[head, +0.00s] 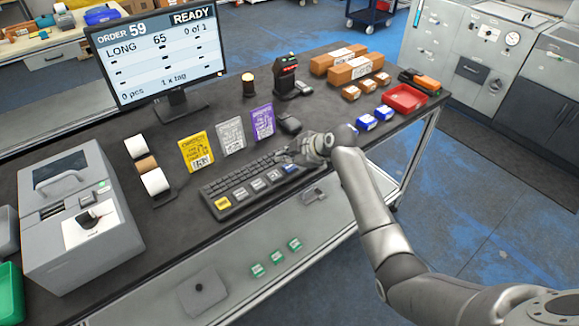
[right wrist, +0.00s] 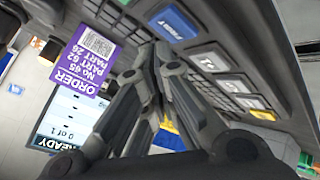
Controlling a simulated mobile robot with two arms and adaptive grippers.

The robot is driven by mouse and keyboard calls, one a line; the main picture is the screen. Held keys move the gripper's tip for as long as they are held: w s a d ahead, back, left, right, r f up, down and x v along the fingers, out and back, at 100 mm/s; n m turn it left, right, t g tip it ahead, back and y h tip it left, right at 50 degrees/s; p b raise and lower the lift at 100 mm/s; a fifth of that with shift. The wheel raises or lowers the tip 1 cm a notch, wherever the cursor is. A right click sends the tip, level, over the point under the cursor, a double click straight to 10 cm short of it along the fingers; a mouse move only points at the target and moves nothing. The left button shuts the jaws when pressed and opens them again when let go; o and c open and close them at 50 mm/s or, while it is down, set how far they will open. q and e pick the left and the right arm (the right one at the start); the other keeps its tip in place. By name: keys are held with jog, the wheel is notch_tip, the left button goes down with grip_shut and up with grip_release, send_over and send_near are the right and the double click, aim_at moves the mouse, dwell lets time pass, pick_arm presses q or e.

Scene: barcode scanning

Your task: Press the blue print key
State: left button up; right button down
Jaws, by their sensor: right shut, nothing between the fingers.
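The blue print key (head: 291,168) is at the right end of the large-key row on the dark keyboard (head: 238,177). In the right wrist view the blue print key (right wrist: 173,23) shows uncovered just beyond the fingertips. My right gripper (head: 283,157) is shut and empty, over the right end of the keyboard beside the blue key. In the right wrist view its fingertips (right wrist: 166,55) are close together near the key. I cannot tell whether they touch the keyboard. My left gripper is not in view.
The monitor (head: 163,57) reads ORDER 59, READY, 0 of 1. Yellow, grey and purple cards (head: 262,121) stand behind the keyboard. A grey printer (head: 80,215) is at left. A scanner stand (head: 285,76), brown boxes (head: 352,70) and a red tray (head: 404,98) are toward the back right.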

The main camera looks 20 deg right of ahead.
aim_at(287, 168)
jog(key=shift+f, duration=0.4)
jog(key=shift+f+b, duration=0.4)
jog(key=shift+f, duration=0.1)
dwell(0.7)
jog(key=shift+r, duration=0.15)
jog(key=shift+r+p, duration=0.75)
notch_tip(287, 168, up, 5)
jog(key=p, duration=0.4)
jog(key=shift+r, duration=0.1)
dwell(0.5)
